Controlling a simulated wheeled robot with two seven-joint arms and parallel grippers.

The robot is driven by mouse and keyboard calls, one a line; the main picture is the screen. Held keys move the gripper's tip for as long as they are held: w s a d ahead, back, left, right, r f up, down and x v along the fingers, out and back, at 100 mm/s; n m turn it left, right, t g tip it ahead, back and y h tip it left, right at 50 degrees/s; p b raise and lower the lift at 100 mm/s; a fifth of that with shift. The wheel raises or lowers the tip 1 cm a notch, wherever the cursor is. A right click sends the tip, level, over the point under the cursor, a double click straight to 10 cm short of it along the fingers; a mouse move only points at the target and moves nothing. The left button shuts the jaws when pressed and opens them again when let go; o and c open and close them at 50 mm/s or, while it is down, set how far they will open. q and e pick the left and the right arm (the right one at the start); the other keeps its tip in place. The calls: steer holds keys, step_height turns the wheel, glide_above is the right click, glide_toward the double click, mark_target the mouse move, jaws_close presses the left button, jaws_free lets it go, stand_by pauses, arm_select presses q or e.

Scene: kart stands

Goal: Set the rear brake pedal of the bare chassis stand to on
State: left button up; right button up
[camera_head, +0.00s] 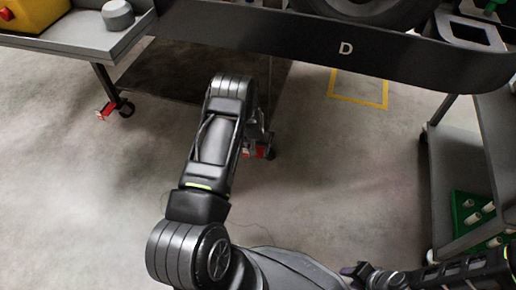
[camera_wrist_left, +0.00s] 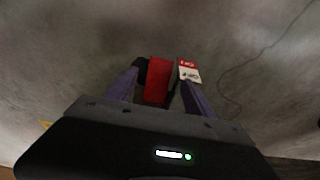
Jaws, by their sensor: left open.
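A red brake pedal (camera_wrist_left: 158,80) shows between the two fingers of my left gripper (camera_wrist_left: 160,88) in the left wrist view. A small red and white label (camera_wrist_left: 189,70) is beside it near the right finger; I cannot read it surely. The fingers are open around the pedal's sides; contact cannot be told. In the head view, a red and white patch at the caster (camera_head: 256,151) shows just right of my left arm, which hides much of it. My right gripper (camera_head: 360,272) is at the bottom edge, small and partly hidden; its opening cannot be told.
A dark stand marked D (camera_head: 400,62) carries a tyre across the top. Another caster with a red pedal (camera_head: 106,110) is at the left, under a bench with a yellow box (camera_head: 32,14). A shelf cart (camera_head: 455,185) with a green tray stands right. The middle floor is clear.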

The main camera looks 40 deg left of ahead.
arm_select(q)
steer(key=p+v, duration=0.1)
steer(key=v, duration=0.2)
steer(key=shift+s+r, duration=0.1)
steer(key=shift+r, duration=0.2)
arm_select(e)
steer(key=shift+s+r, duration=0.2)
steer(key=shift+r, duration=0.65)
